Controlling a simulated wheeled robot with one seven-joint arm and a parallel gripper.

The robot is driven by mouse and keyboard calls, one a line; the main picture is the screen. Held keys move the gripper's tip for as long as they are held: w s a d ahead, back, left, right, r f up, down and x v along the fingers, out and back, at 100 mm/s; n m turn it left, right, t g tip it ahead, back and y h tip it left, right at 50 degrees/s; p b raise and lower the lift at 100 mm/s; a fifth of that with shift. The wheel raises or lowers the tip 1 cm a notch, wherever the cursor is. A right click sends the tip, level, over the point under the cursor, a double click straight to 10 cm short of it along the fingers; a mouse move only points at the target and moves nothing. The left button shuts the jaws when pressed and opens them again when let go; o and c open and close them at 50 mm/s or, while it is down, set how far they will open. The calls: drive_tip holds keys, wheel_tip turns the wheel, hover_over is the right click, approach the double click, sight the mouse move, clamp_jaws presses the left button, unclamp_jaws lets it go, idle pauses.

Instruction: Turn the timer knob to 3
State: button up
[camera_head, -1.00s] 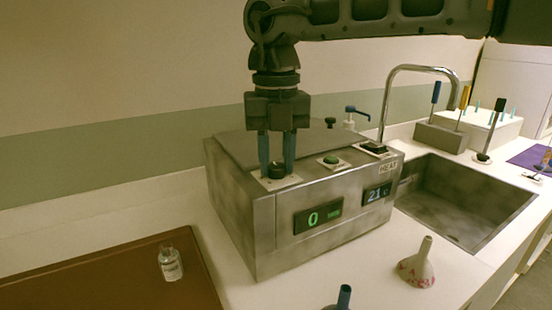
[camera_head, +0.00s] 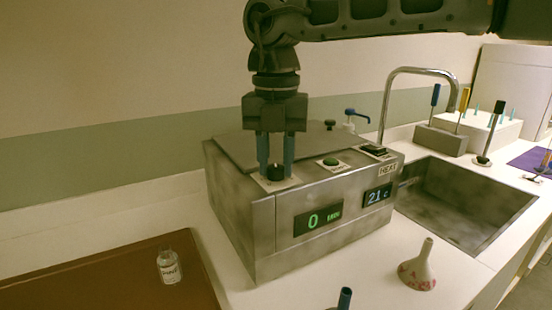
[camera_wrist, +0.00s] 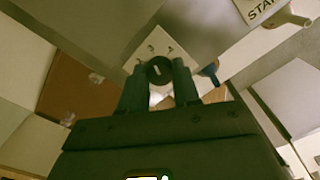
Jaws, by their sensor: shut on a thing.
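The dark round timer knob (camera_head: 275,172) stands on a pale dial plate on top of the steel heating box (camera_head: 235,215). My gripper (camera_head: 276,168) points straight down, with one blue finger on each side of the knob, and is shut on it. In the wrist view, the knob (camera_wrist: 158,70) sits between the fingertips with a light pointer mark on it. The dial marks on the plate (camera_wrist: 172,46) are too small to read. The green display (camera_head: 318,219) under the knob reads 0.
A green button (camera_head: 330,162) and a dark switch (camera_head: 374,150) are right of the knob. A sink (camera_head: 455,205) with a tall faucet lies farther right. A glass bottle (camera_head: 169,267) stands on the brown tray (camera_head: 95,285), and a white funnel (camera_head: 417,268) is at the front.

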sight(276, 167)
drive_tip(key=o, duration=1.1)
drive_tip(key=shift+c, duration=0.2)
drive_tip(key=shift+r, duration=0.1)
wheel_tip(276, 167, up, 8)
drive_tip(key=shift+f, duration=0.2)
